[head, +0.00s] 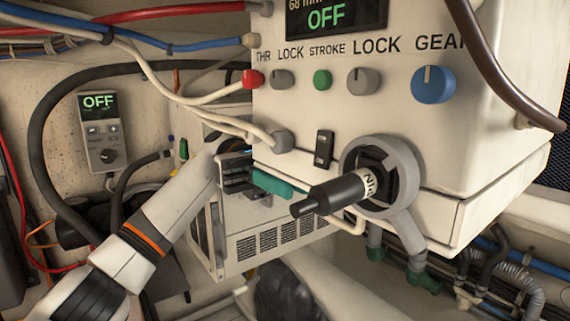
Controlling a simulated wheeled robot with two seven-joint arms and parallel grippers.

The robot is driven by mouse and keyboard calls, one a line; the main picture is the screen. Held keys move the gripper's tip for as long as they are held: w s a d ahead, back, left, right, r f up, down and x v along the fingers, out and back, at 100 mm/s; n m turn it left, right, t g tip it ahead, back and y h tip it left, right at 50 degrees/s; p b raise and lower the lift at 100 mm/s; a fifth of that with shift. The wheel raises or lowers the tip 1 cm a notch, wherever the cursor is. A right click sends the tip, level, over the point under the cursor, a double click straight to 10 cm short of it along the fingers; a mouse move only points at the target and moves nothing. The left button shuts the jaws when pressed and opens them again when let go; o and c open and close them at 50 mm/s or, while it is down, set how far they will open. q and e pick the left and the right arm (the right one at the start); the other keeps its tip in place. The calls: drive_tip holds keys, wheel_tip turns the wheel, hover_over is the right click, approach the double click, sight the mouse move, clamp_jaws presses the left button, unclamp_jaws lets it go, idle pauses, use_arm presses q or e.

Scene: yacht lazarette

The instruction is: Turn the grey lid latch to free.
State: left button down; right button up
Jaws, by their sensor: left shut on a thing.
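Two grey knobs, one on the left (282,79) and one on the right (362,80), sit on the front of the cream box (450,140); a "LOCK" label stands above each. I cannot tell which is the lid latch. My left gripper (246,176) is low at the box's lower left corner, below and left of both knobs and apart from them. Its dark jaws are shut on a teal piece (275,184), which sticks out to their right. The jaws hide its left end. My right gripper is not in view.
A black cylinder (335,194) juts from a grey ring (411,180) on the box front. A green knob (322,80) and blue knob (432,85) flank the right grey knob. Cables (160,80) and a brown hose (490,65) hang close by. A vented white unit (265,235) stands below.

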use_arm(q)
drive_tip(key=shift+m+g+y+p, duration=0.5)
drive_tip(key=shift+m+y+p, duration=0.2)
drive_tip(key=shift+y, duration=0.3)
drive_tip(key=c, duration=1.4)
unclamp_jaws()
drive_tip(key=shift+o, duration=0.2)
